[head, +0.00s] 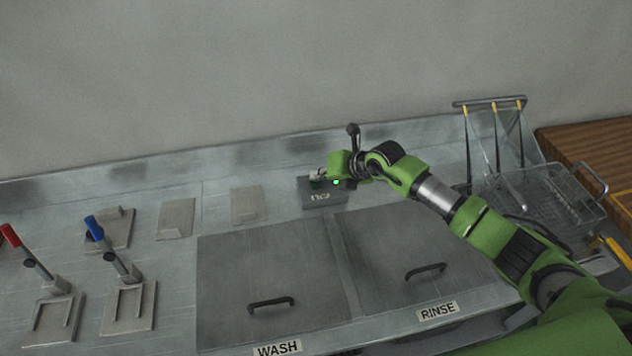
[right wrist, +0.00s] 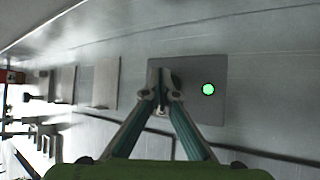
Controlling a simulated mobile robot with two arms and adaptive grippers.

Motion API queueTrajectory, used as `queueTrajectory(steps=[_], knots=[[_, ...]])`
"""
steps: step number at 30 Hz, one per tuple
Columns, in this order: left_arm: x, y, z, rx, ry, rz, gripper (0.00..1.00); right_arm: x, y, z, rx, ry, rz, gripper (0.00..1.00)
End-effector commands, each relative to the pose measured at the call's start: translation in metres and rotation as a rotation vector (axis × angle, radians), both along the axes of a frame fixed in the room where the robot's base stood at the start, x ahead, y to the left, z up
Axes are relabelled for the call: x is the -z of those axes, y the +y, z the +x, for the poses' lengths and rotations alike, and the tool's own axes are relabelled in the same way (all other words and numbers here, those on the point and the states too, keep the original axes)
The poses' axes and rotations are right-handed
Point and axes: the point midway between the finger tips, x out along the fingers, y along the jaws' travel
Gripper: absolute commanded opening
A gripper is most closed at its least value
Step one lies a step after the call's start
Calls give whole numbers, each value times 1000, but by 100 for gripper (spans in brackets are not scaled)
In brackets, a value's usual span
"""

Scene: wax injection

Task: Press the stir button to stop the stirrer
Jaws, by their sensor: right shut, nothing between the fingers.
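The grey stir box (head: 322,197) stands at the back of the metal counter, with a label reading roughly "STIR" on its front. A round green light (head: 336,182) glows on it. The box (right wrist: 205,120) and its green light (right wrist: 208,89) also show in the right wrist view. My right gripper (head: 317,172) is shut and empty, with its fingertips (right wrist: 163,85) over the box, left of the light. The fingers cover that part of the box, so I cannot tell whether they touch it or a button there. My left gripper is not in view.
Two closed lids marked WASH (head: 262,270) and RINSE (head: 415,250) lie before the box. Levers with a red handle (head: 9,236) and a blue handle (head: 94,228) stand at left. A wire basket (head: 560,195) and rack stand at right.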

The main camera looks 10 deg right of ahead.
Motion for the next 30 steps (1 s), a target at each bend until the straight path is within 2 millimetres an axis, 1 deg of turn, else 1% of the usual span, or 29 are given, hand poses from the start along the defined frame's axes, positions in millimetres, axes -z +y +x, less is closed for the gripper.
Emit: queueTrajectory(steps=[3, 13, 21, 30], knots=[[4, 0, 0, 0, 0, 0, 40, 6, 0, 0, 0, 0, 0, 0], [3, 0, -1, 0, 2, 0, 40, 6, 0, 0, -1, 1, 0, 0], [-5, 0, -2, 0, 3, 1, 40, -3, 1, -1, 0, 1, 1, 0], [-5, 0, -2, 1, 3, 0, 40, -4, 0, 0, 0, 0, 0, 0]])
